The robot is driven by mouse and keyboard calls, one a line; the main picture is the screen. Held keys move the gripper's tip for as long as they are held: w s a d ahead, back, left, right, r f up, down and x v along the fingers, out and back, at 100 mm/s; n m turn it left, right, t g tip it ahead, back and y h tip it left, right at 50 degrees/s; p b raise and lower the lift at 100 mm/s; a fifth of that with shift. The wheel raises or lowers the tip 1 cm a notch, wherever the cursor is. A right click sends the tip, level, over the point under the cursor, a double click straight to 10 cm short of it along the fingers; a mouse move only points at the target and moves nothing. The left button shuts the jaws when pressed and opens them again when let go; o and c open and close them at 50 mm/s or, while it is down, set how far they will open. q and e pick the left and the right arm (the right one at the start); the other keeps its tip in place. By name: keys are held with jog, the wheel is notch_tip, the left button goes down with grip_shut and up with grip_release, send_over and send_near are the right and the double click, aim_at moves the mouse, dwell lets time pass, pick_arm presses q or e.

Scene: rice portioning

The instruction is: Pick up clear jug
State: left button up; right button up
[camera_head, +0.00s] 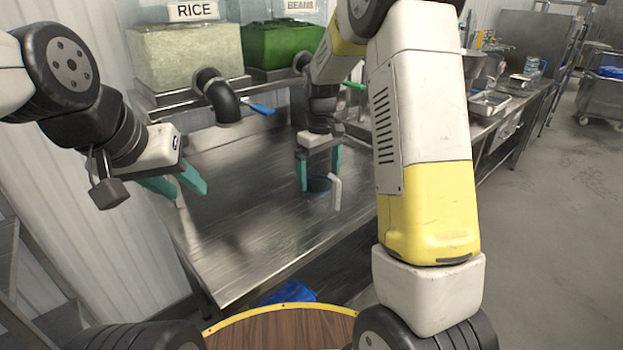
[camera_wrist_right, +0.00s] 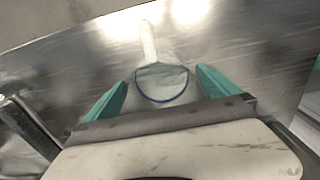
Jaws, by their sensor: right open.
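The clear jug (camera_wrist_right: 163,80) has a blue rim and a pale handle that points away from the gripper in the right wrist view. In the head view its dark blue rim (camera_head: 319,185) and white handle (camera_head: 336,192) show over the steel table. My right gripper (camera_head: 319,180) points down at the jug with its teal fingers apart. In the right wrist view the jug lies between the fingers, with a gap on each side. The jug's lower body is hard to make out. My left gripper (camera_head: 184,188) is open and empty, over the table's left edge.
The steel table (camera_head: 235,240) is mostly bare. Behind it stand a rice bin (camera_head: 185,55) and a green bean bin (camera_head: 280,42), below which are dark spouts, one with a blue handle (camera_head: 261,108). A round wooden top (camera_head: 280,332) is in front. Metal trays (camera_head: 489,103) stand at right.

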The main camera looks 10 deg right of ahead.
jog(key=shift+f, duration=0.95)
jog(key=shift+c, duration=0.2)
jog(key=c, duration=1.4)
jog(key=shift+r, duration=0.1)
